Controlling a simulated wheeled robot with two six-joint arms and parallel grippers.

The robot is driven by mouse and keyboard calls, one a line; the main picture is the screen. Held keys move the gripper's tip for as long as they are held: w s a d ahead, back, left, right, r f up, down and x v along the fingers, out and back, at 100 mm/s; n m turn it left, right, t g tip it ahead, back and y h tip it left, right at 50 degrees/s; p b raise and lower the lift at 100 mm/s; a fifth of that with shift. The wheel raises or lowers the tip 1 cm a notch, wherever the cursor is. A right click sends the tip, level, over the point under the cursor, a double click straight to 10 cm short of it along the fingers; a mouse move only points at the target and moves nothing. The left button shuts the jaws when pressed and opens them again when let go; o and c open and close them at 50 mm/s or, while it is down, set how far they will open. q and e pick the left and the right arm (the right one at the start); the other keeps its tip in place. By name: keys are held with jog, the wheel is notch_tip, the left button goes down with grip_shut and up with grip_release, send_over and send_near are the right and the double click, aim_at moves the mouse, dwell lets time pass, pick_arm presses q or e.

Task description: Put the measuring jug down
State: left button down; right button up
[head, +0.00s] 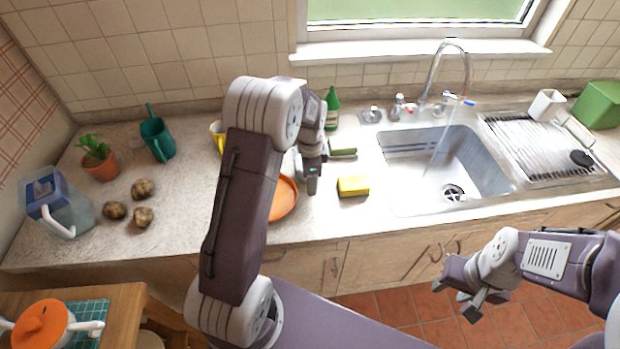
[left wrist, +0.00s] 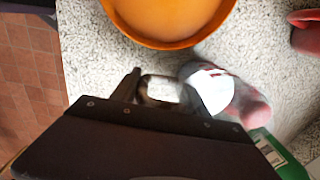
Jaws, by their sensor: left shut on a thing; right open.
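My left gripper (head: 312,188) is low over the counter, between an orange bowl (head: 284,205) and a yellow sponge (head: 354,186). In the left wrist view its jaws (left wrist: 160,92) are shut on a small pale part, which I take to be the measuring jug (left wrist: 163,90). Little of the jug shows, and in the head view my arm and gripper hide it. Whether it touches the counter I cannot tell. My right gripper (head: 455,302) is open and empty, in front of the cupboards at the lower right.
A yellow mug (head: 215,136) and green bottle (head: 332,110) stand behind my left arm. The counter (head: 185,205) has free room left of my arm, near several potatoes (head: 116,210) and a blue-lidded jug (head: 70,215). The sink (head: 440,165) lies right of the sponge.

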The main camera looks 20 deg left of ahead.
pick_arm(q)
jog(key=shift+f, duration=0.15)
jog(key=c, duration=0.6)
grip_release()
jog(key=shift+o, duration=0.2)
notch_tip(320, 180, up, 12)
jog(key=shift+s+d+r, duration=0.1)
jog(key=shift+s+r, duration=0.05)
jog(key=s+d+f+n, duration=0.2)
jog(key=s+f+n, duration=0.2)
jog(key=s, duration=0.5)
jog(key=s+d+f+n, duration=0.3)
jog(key=s+f+n, duration=0.1)
jog(key=s+n, duration=0.4)
jog(key=shift+s+d+t, duration=0.25)
jog(key=shift+s+t, duration=0.1)
jog(key=shift+t, duration=0.05)
